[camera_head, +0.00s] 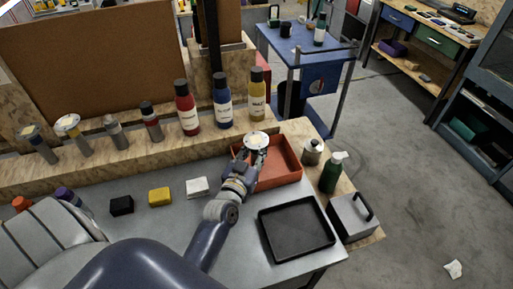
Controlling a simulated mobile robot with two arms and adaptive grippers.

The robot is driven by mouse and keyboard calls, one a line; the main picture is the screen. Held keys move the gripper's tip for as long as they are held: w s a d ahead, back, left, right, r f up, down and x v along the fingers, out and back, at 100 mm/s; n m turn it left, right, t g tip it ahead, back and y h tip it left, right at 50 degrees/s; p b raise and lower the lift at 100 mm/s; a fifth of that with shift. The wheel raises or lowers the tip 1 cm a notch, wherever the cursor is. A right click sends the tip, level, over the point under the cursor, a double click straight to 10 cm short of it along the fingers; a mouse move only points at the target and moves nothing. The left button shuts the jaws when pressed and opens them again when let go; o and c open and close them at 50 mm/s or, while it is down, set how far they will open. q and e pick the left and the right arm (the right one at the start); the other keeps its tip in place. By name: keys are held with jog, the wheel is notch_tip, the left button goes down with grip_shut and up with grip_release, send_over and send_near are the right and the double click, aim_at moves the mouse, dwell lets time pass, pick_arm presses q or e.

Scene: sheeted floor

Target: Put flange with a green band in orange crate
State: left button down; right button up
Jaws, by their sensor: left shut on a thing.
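My left gripper (257,158) is shut on a pale round flange (257,140) with a yellowish centre. The gripper holds it over the left part of the orange crate (293,158), near its back wall. A green band on the flange cannot be made out at this size. The crate stands on the back right of the grey table, and my gripper and wrist hide its left side. The right gripper is not in view.
A black tray (297,228) lies in front of the crate. A green pump bottle (332,172) and a metal canister (312,152) stand to its right. Red, blue and yellow bottles line the wooden ledge (210,140) behind. Black, yellow and white blocks lie to the left.

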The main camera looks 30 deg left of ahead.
pick_arm(q)
jog(key=c, duration=1.3)
grip_release()
jog(key=shift+f, duration=0.15)
jog(key=shift+s, duration=0.1)
jog(key=s, duration=0.4)
jog(key=s+d+b, duration=0.1)
jog(key=s, duration=0.2)
jog(key=s+d+b, duration=0.1)
jog(key=s, duration=0.3)
jog(key=shift+s+r, duration=0.2)
jog(key=shift+s, duration=0.1)
jog(key=shift+r, duration=0.1)
